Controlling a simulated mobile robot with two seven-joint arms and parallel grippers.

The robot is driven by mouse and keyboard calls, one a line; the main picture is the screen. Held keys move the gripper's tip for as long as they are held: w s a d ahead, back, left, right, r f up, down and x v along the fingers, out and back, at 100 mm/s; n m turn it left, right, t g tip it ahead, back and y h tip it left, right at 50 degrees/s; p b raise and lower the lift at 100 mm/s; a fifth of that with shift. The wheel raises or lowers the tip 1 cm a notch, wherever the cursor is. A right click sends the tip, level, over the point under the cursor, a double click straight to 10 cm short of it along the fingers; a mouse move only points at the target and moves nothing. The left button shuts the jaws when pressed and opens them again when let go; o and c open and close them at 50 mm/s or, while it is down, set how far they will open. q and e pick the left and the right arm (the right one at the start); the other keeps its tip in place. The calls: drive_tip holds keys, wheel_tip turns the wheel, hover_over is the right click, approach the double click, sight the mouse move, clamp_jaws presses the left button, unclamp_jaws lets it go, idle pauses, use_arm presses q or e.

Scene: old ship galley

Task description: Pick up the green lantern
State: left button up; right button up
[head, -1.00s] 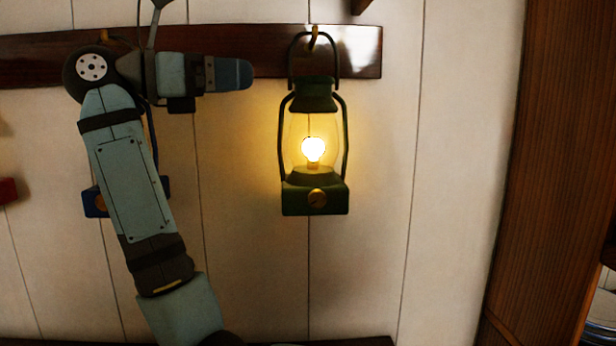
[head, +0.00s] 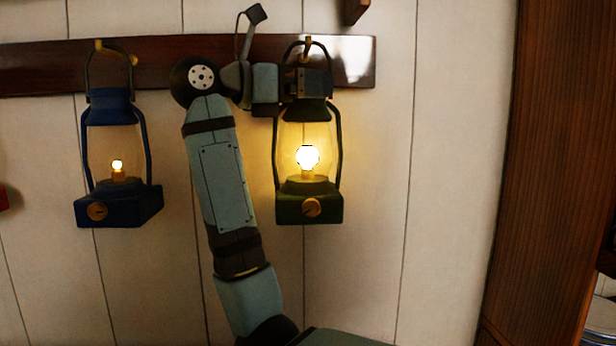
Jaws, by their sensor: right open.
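The green lantern (head: 309,209) hangs by its wire handle from a brass hook on the dark wooden rail, with its bulb lit. It hangs upright against the wall. My right gripper (head: 314,84) is at the lantern's top, inside or in front of the handle loop, just above the cap. It hides part of the handle and cap. Its jaws are open, and I cannot tell whether they touch the lantern. My left gripper is not in view.
A blue lantern (head: 119,207), dimly lit, hangs from the same rail (head: 210,50) at the left. A sliver of something red shows at the left edge. A wooden post (head: 555,170) stands at the right. The wall between the green lantern and the post is clear.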

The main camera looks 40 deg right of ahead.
drive_tip(key=shift+a, duration=0.1)
clamp_jaws()
idle(0.3)
drive_tip(key=shift+r, duration=0.15)
